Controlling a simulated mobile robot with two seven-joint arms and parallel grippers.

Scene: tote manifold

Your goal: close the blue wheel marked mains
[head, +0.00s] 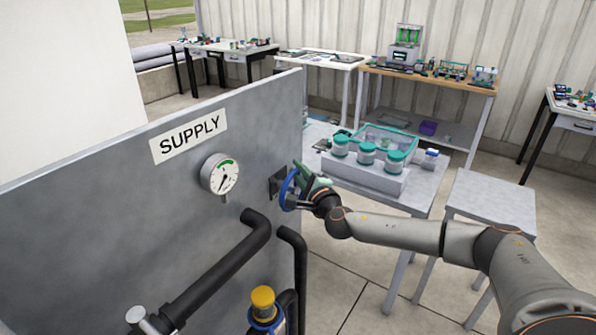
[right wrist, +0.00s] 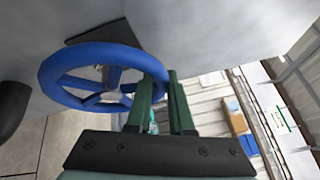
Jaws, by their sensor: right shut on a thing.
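The blue wheel (head: 287,189) is mounted near the right edge of the grey supply panel and shows almost edge-on in the head view. In the right wrist view, the blue wheel (right wrist: 60,88) shows its round rim, spokes and hub in front of a dark plate. My right gripper (head: 304,178) comes from the right. Its green fingers (right wrist: 159,88) are shut on the wheel's rim, one on each side. No mains label is readable in either view. My left gripper is not in view.
The grey panel (head: 100,210) carries a SUPPLY sign (head: 188,136), a round gauge (head: 221,175) and dark pipes (head: 222,270). A yellow-topped fitting (head: 263,300) stands lower down. A table (head: 420,200) with teal-lidded jars (head: 367,153) stands behind my right arm.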

